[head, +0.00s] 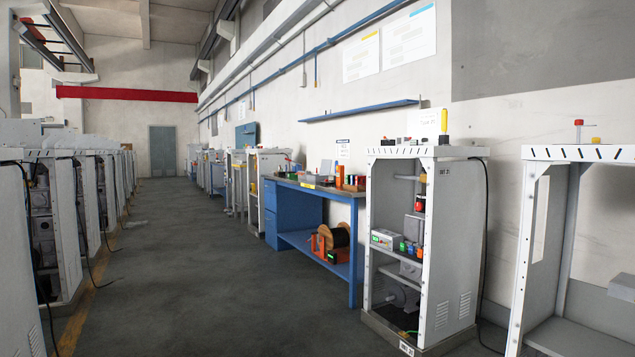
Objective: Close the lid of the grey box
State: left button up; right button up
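A small grey box (314,176) sits on top of the blue workbench (341,196), right of the middle of the head view. It is far off and small, and I cannot tell for sure whether its lid is up or down. Other grey box shapes stand inside the open white dispenser frame (442,240), so I cannot be certain which is the task's box. Neither of my grippers shows in the head view.
A cable spool (335,237) stands on the bench's lower shelf. Another white frame (531,240) is at the right edge. A row of grey cabinets (63,215) lines the left. The grey floor (205,245) between is an open aisle.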

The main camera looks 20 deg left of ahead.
aim_at(327, 164)
jog(key=i+j+u, duration=0.25)
jog(key=i, duration=0.2)
jog(key=i+j+u, duration=0.15)
jog(key=i+u, duration=0.15)
jog(key=i, duration=0.2)
jog(key=i+u, duration=0.3)
jog(key=i, duration=2.75)
jog(key=i+j, duration=0.15)
jog(key=i, duration=0.7)
jog(key=i+z, duration=0.1)
jog(key=i, duration=0.7)
